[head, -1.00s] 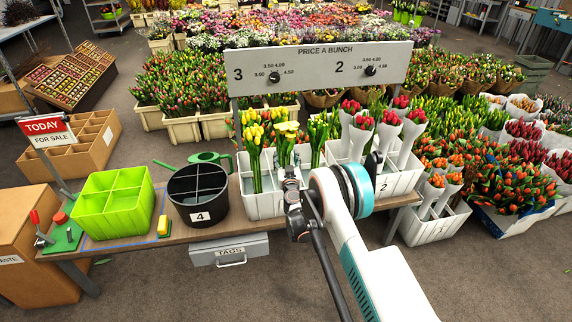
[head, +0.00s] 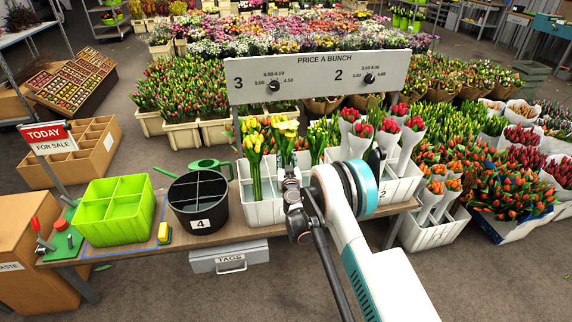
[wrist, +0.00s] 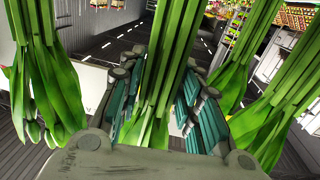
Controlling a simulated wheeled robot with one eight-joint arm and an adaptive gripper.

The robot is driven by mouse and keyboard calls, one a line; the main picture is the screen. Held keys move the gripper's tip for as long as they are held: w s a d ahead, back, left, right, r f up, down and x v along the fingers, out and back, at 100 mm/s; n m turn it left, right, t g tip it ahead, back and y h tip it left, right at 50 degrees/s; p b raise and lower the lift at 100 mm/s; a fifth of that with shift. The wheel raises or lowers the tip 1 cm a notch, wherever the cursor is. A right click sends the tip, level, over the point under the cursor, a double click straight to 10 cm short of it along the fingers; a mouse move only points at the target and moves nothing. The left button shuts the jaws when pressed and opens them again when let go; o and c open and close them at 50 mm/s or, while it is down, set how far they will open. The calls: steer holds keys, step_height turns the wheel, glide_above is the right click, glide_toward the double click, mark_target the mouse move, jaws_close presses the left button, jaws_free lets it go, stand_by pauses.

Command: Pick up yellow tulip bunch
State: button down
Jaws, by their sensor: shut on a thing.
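My gripper (wrist: 160,110) is shut around the green stems of a tulip bunch (wrist: 168,70) in the wrist view, with teal finger pads on both sides. In the head view my gripper (head: 291,185) is at the white crate (head: 262,213), and yellow heads of the held bunch (head: 286,126) show just above it. Its lower stems are hidden behind my gripper. Another yellow tulip bunch (head: 255,143) stands upright in the crate to the left. Whether the held stems are clear of the crate cannot be told.
Other bunches stand close on both sides of my gripper in the wrist view. A price sign (head: 318,76) rises behind the crates. Left on the bench (head: 140,249) are a black divided bucket (head: 200,211), a green divided box (head: 117,229) and a green watering can (head: 205,166).

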mark_target(286, 124)
step_height(286, 124, up, 16)
steer(key=p, duration=0.4)
steer(key=shift+p, duration=0.35)
